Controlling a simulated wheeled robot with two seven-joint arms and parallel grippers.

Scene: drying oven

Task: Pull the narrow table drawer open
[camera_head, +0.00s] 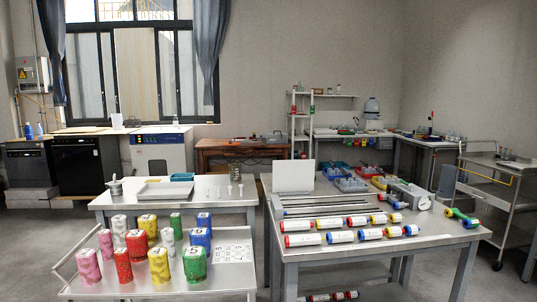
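A brown wooden table (228,144) stands against the back wall, between the white oven and the shelf unit. It is far away and small in the head view. Its front is partly hidden by things on the nearer tables, and I cannot make out the edges or handle of a narrow drawer on it. No drawer stands visibly pulled out. Neither of my grippers is in view.
A trolley (76,291) with several coloured cylinders stands front left, before a metal table (112,202). A white oven (160,151) stands left of the wooden table. Grey floor shows at far left.

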